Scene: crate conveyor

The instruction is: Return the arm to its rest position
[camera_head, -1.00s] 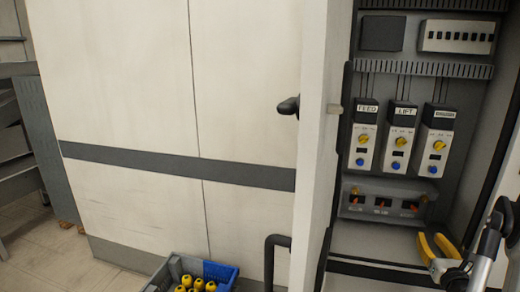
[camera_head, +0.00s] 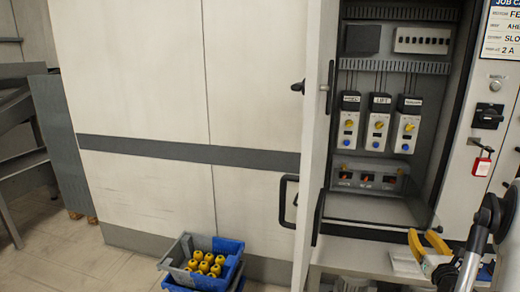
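My arm (camera_head: 480,235) comes in at the lower right, grey and black. My gripper (camera_head: 421,234) has yellow fingers that stand apart with nothing between them. It is in front of the lower part of the open control cabinet (camera_head: 322,130), near a pale flat item (camera_head: 404,262) that I cannot make out. The arm's upper part is outside the picture.
The cabinet holds three drive modules (camera_head: 377,135) and a lower panel (camera_head: 366,178). Its door stands open, with a black handle (camera_head: 283,202). A red padlock (camera_head: 481,166) hangs below a black rotary switch (camera_head: 488,115). Stacked crates (camera_head: 233,262) with yellow-topped items stand on the floor.

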